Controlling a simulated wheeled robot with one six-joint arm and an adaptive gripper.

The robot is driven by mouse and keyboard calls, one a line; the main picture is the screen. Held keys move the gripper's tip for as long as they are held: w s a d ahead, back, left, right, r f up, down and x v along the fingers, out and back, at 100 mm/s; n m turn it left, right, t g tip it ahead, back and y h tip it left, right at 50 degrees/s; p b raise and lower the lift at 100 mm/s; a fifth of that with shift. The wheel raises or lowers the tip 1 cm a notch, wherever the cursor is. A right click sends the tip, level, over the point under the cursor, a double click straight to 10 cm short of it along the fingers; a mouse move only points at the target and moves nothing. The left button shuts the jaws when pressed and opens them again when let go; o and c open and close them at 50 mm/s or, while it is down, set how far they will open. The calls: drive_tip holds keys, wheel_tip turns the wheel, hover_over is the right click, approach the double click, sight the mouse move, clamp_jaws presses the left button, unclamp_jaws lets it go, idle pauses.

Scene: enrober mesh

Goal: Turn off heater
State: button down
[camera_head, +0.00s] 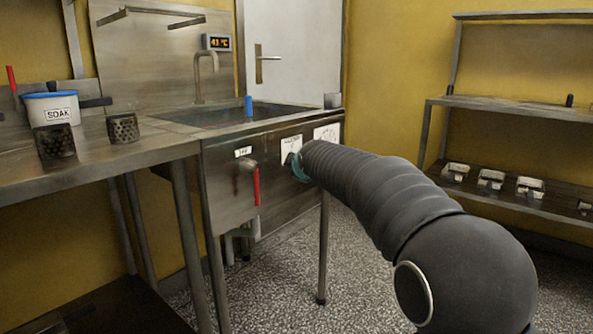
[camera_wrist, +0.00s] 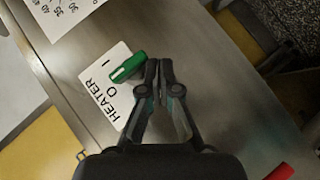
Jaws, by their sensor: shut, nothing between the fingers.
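In the wrist view, the green heater knob (camera_wrist: 128,66) sits over a white plate marked HEATER (camera_wrist: 116,108), with an O and an I. The knob lies slantwise, its white mark at the end towards the plate's letters; I cannot tell surely which letter it points to. My gripper (camera_wrist: 158,66) is shut and empty, its fingertips just right of the knob; whether they touch is unclear. In the head view, a white label (camera_head: 291,147) shows on the sink front, and my arm hides the knob and most of my gripper.
A red lever (camera_head: 256,186) hangs on the sink front left of my gripper. The sink (camera_head: 215,117) holds liquid and a blue upright piece (camera_head: 249,106). A display (camera_head: 216,42) reads about 41 °C. A dial sheet (camera_wrist: 60,12) is near the heater plate. Shelves (camera_head: 510,195) stand right.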

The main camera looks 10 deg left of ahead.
drive_tip(key=shift+s, duration=0.1)
drive_tip(key=s+d+b, duration=0.1)
drive_tip(key=s+b, duration=0.1)
drive_tip(key=s, duration=1.1)
drive_tip(key=shift+d+b, duration=0.2)
drive_tip(key=shift+b, duration=0.1)
